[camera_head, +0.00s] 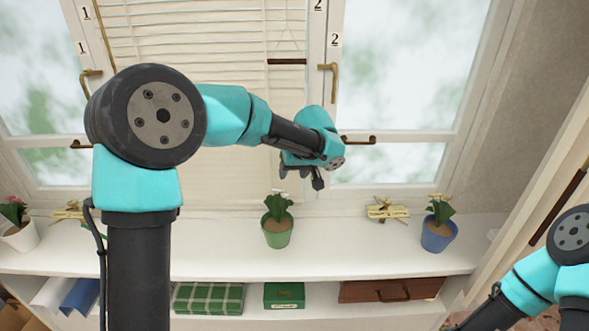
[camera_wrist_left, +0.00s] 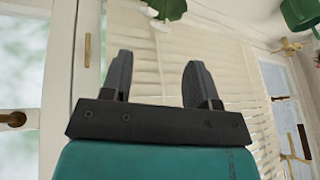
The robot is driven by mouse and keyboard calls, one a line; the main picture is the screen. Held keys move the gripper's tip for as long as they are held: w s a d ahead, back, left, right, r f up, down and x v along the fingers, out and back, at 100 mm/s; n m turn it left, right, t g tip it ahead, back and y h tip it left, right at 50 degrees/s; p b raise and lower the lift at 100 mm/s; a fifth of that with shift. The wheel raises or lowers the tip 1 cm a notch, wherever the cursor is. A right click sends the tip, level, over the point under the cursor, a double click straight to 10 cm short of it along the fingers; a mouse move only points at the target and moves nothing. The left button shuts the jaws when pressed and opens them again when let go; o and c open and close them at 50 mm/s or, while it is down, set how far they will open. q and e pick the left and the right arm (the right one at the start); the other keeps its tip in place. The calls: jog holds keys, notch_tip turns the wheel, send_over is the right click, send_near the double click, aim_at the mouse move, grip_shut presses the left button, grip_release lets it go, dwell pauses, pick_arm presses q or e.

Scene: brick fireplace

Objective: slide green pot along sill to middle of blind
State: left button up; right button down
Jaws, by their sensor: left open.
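The green pot (camera_head: 278,232) holds a leafy plant with pale flowers. It stands upright on the white sill (camera_head: 345,250), in front of the lower part of the pale slatted blind (camera_head: 225,165). My left gripper (camera_head: 301,178) is above and slightly right of the pot, apart from it, with its jaws open. In the left wrist view the open fingers (camera_wrist_left: 158,68) have nothing between them, and the blind (camera_wrist_left: 215,60) is behind. Green leaves (camera_wrist_left: 167,8) show at the top edge there. My right arm shows at lower right, but its gripper is out of view.
A blue pot (camera_head: 438,236) and a brass-coloured fitting (camera_head: 387,209) stand right of the green pot. A white pot (camera_head: 20,235) and another fitting (camera_head: 70,212) are at the left. The sill beside the green pot is clear. Window handles (camera_head: 330,80) stick out above.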

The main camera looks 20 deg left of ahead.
aim_at(281, 197)
pick_arm(q)
jog(key=x, duration=1.6)
jog(key=shift+c, duration=0.4)
grip_shut()
